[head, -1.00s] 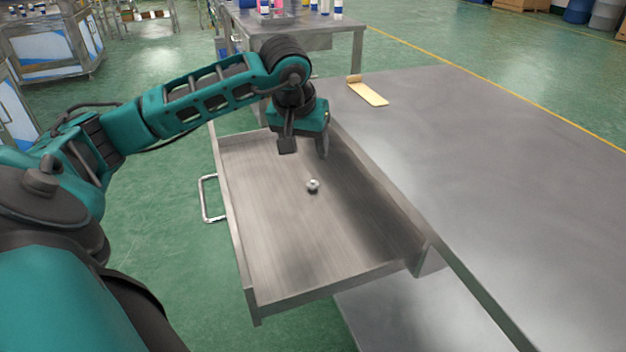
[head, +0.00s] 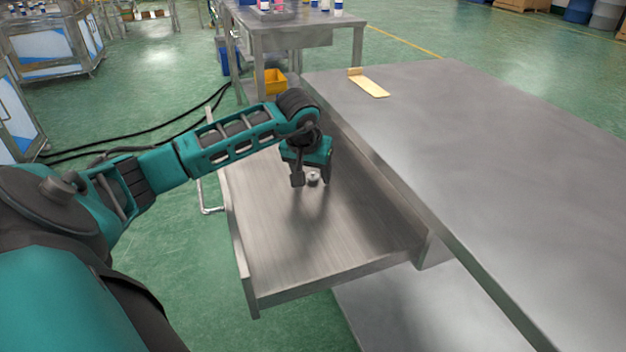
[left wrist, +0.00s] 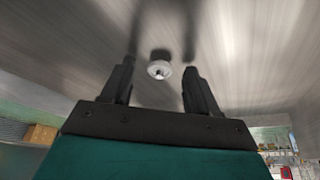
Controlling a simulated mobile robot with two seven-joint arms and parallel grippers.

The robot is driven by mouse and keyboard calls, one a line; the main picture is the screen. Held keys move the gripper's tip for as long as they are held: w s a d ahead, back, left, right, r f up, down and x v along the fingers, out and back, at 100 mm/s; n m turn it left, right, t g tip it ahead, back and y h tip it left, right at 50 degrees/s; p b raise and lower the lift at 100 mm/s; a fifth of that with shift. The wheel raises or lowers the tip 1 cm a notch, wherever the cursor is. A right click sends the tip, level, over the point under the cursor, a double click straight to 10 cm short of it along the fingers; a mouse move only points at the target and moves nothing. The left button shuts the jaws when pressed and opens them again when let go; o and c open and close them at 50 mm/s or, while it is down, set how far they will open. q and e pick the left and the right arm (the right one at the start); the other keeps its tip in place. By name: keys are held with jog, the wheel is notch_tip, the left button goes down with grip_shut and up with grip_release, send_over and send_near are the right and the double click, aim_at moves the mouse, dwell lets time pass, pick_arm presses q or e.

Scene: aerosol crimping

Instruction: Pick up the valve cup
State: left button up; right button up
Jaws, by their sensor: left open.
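The valve cup (head: 313,179), a small round silvery piece, rests on the bottom of the open metal drawer (head: 290,245). My left gripper (head: 311,184) points down into the drawer with its fingers apart, one on each side of the cup in the head view. In the left wrist view the cup (left wrist: 159,70) shows between the two open fingertips (left wrist: 160,68), with gaps on both sides. I cannot tell how much height is left between the fingertips and the drawer bottom. My right gripper is not in view.
The drawer's side walls and its handle (head: 207,196) surround the free drawer floor. A grey metal tabletop (head: 480,170) lies to the right, with a flat wooden piece (head: 369,86) on it. A second table (head: 290,25) with bottles and a yellow bin (head: 270,82) stand behind.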

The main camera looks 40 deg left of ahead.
pick_arm(q)
jog(key=shift+c, duration=0.2)
grip_shut()
dwell(0.4)
